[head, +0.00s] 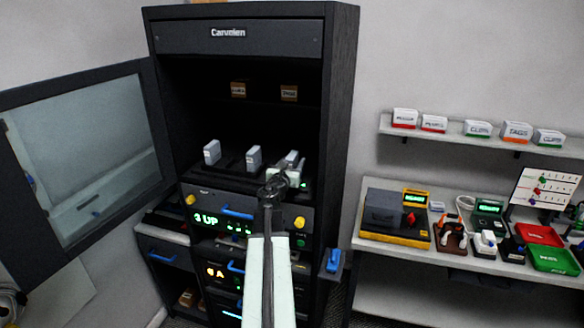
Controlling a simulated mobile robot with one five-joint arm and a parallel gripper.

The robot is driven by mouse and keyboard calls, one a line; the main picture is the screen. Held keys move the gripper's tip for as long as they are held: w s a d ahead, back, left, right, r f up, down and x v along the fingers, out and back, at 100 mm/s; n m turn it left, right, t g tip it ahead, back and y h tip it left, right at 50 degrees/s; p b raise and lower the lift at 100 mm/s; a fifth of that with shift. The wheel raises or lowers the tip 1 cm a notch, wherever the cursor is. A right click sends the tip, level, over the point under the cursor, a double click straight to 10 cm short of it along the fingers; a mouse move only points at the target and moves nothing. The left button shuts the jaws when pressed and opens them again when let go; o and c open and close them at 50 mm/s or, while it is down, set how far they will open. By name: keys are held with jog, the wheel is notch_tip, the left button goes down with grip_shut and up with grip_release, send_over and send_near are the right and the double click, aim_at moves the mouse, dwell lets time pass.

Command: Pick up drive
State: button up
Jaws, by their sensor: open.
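Several pale upright blocks that look like drives stand on a dark shelf in the open cabinet. The left drive (212,152) and the middle drive (253,158) show clearly. The right drive (292,157) is partly hidden behind my gripper. My gripper (278,183) is open, in front of the shelf and close to the right drive in the picture. I cannot tell whether it touches that drive, and the fingertips are small and dark.
The glass cabinet door (85,155) stands open at the left. Below the shelf is a device panel (250,215) with yellow knobs and a blue handle. A bench (400,265) with devices and trays (552,259) stands at the right, under a wall shelf (470,140) with labelled boxes.

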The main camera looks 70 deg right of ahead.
jog(key=shift+w+a, duration=0.1)
grip_shut()
notch_tip(320, 180, up, 18)
jog(key=p, duration=1.8)
jog(key=shift+r, duration=0.15)
notch_tip(320, 180, up, 3)
jog(key=p, duration=0.3)
jog(key=shift+r, duration=0.1)
